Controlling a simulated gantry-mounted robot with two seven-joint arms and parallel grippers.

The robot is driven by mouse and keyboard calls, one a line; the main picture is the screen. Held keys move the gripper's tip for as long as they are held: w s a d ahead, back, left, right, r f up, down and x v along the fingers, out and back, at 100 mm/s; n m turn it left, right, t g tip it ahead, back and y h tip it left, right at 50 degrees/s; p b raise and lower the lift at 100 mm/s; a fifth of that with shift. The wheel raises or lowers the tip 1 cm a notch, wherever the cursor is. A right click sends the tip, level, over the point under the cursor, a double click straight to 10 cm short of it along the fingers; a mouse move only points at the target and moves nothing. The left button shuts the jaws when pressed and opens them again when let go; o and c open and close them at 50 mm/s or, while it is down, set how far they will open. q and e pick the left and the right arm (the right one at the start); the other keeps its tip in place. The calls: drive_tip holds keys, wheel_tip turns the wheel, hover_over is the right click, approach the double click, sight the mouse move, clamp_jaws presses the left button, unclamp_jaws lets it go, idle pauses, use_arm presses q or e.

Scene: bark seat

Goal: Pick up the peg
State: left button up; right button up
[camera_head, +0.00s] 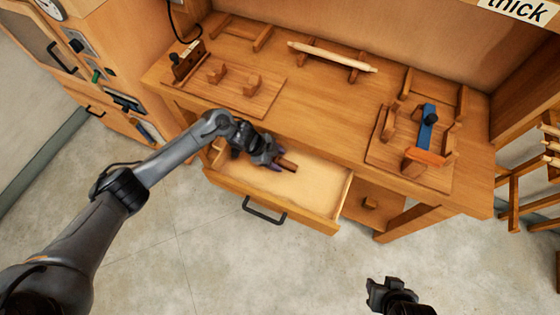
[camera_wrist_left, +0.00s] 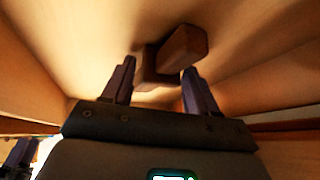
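The peg (camera_head: 288,165) is a short brown wooden piece inside the open drawer (camera_head: 318,186) of the workbench. In the left wrist view the peg (camera_wrist_left: 183,47) shows a dark reddish-brown block and a lighter brown part beside it. My left gripper (camera_head: 274,159) is in the drawer right at the peg. In the left wrist view the fingers of this gripper (camera_wrist_left: 160,70) are apart, with part of the peg in or just beyond the gap; contact is not clear. My right gripper (camera_head: 376,291) is low over the floor, away from the bench; its finger opening is not clear.
The drawer walls and front with its black handle (camera_head: 264,212) surround the left gripper. On the bench top (camera_head: 330,110) are a wooden board (camera_head: 232,92), a pale rod (camera_head: 330,57) on supports, and a blue tool (camera_head: 427,128). Chairs (camera_head: 545,165) stand at the right.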

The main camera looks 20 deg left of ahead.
use_arm(q)
drive_tip(key=c, duration=0.9)
drive_tip(key=shift+r, duration=0.15)
